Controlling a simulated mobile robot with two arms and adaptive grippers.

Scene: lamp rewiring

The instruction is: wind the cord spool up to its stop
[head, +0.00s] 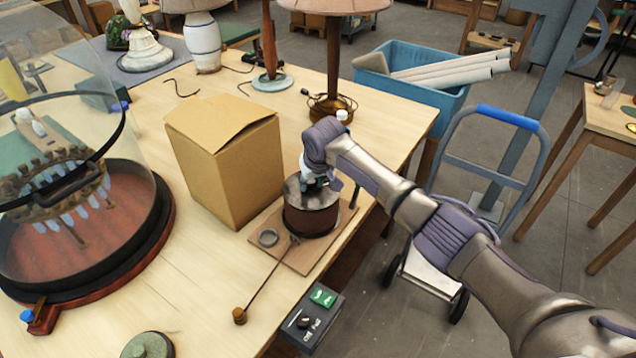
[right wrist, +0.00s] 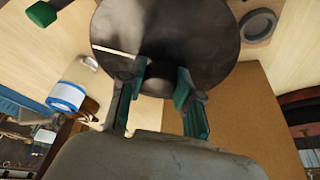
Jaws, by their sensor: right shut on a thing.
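The cord spool (head: 310,219) is a dark reddish drum with a grey metal top, standing on a wooden base board (head: 330,250). A cord runs from it to a small brown end piece (head: 239,316) near the table's front edge. My right gripper (head: 312,186) reaches down over the spool's top. In the right wrist view, the spool's dark round top (right wrist: 185,25) fills the upper middle, and my right gripper (right wrist: 155,88) is shut on a dark knob (right wrist: 160,75) at its rim. The arm hides part of the top in the head view. My left gripper is out of view.
A cardboard box (head: 225,165) stands close behind and left of the spool. A grey ring (head: 268,237) is on the base board. A glass-domed case (head: 70,200) is at left; lamps (head: 334,60) stand behind. A hand truck (head: 490,170) is beyond the right edge.

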